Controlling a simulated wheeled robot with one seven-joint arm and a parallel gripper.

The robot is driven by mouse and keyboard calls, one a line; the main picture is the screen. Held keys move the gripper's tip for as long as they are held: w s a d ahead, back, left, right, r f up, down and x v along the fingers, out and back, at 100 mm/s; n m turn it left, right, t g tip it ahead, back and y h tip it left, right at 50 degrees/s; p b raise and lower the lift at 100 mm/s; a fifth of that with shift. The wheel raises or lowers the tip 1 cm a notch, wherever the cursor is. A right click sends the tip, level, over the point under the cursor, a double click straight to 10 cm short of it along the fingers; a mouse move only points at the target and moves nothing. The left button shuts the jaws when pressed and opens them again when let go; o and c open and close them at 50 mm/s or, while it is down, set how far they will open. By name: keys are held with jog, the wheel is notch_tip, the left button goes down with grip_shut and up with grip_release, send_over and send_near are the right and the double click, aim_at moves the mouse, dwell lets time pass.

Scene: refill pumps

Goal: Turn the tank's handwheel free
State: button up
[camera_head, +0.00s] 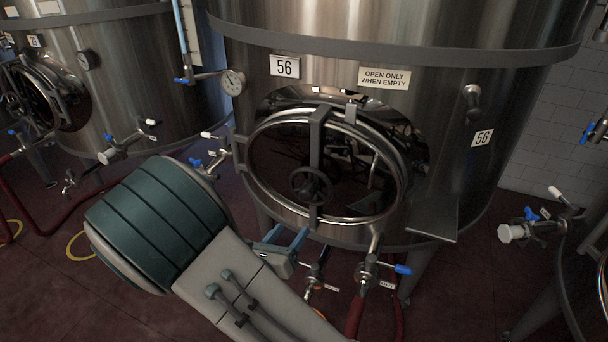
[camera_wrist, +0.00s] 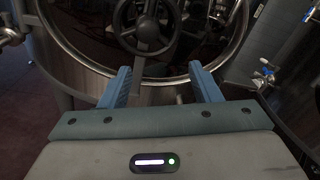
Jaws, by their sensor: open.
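The steel tank (camera_head: 350,65), numbered 56, has an oval door with a dark, glossy middle. Its handwheel (camera_head: 311,185) is a dark, spoked ring mounted on an upright bar across the door. In the wrist view the handwheel (camera_wrist: 148,30) lies beyond the fingers, near the top edge and slightly left of centre. My gripper (camera_wrist: 160,80) has two blue fingers spread apart with nothing between them. In the head view my gripper (camera_head: 284,240) is just below and left of the handwheel, near the door's lower rim, apart from the wheel. My arm hides part of the floor.
Valves with blue levers (camera_head: 402,269) and red hoses (camera_head: 357,316) hang below the door. A grey shelf plate (camera_head: 433,220) juts out at the door's lower right. A sign (camera_head: 384,78) reads "OPEN ONLY WHEN EMPTY". Another tank (camera_head: 125,75) stands at left.

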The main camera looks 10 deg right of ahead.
aim_at(304, 196)
jog(key=shift+n+t+y, duration=0.4)
jog(key=shift+n+t, duration=0.1)
jog(key=shift+n, duration=0.2)
jog(key=x, duration=0.4)
jog(key=p+x, duration=0.1)
jog(key=x, duration=0.4)
jog(key=w+a+r+p+x, duration=0.1)
jog(key=x, duration=0.3)
jog(key=shift+w, duration=0.1)
grip_shut()
jog(key=shift+d, duration=0.1)
